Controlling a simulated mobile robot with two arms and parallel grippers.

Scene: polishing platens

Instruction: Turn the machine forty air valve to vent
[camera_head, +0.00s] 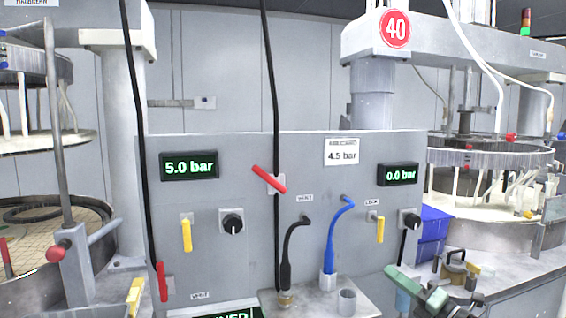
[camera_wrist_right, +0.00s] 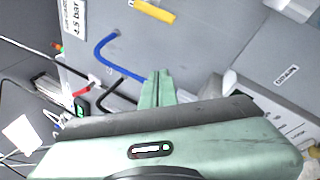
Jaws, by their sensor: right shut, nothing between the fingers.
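A round red sign reading 40 (camera_head: 396,28) is on the machine at the upper right. On the grey panel below it, a red lever (camera_head: 268,179) sits tilted at the middle, beside a black hose. A yellow lever (camera_head: 380,230) hangs down at the right, below a display reading 0.0 bar (camera_head: 400,174). Which lever is the air valve I cannot tell for sure. My green right gripper (camera_head: 418,288) is low at the right in front of the panel. In the right wrist view its fingers (camera_wrist_right: 160,74) are together and empty, apart from the yellow lever (camera_wrist_right: 154,11). My left gripper is not in view.
A black hose (camera_head: 287,250) and a blue hose (camera_head: 332,235) rise from a small shelf holding a grey cup (camera_head: 347,302). Another yellow lever (camera_head: 186,234) and a lower red lever (camera_head: 161,281) are at the left. Blue bins (camera_head: 432,228) stand right of the panel.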

